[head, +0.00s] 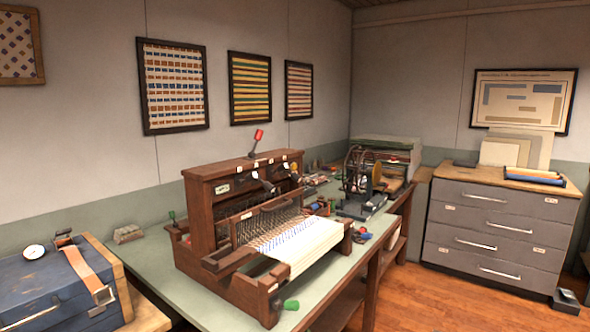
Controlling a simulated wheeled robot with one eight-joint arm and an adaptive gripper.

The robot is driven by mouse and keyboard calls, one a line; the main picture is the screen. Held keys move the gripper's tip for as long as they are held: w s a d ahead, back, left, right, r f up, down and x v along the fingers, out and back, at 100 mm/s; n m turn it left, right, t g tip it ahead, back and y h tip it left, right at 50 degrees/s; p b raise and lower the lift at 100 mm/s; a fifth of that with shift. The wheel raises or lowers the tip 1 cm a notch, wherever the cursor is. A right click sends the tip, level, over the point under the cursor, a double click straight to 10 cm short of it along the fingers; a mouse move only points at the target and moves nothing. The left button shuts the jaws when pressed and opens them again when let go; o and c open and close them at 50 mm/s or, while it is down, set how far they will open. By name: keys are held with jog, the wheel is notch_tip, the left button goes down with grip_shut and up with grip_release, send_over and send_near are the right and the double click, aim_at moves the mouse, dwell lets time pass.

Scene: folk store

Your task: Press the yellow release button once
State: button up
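I cannot make out a yellow release button for certain in the head view. A wooden table loom (245,170) stands on the green-topped bench, with a white striped cloth (305,245) on its front. It has a red-tipped lever (257,140) upright on top, dark levers on its upper face and a green handle (290,304) at its front corner. Behind it stands a dark wheeled device (355,185) with a yellowish disc (377,172); whether this is a button is too small to tell. My gripper is not in view.
A blue case (45,285) with a strap and a round gauge (34,252) is at the lower left. A grey drawer cabinet (495,235) stands at the right. The wooden floor (440,300) between bench and cabinet is clear. Small loose items lie on the bench (145,262).

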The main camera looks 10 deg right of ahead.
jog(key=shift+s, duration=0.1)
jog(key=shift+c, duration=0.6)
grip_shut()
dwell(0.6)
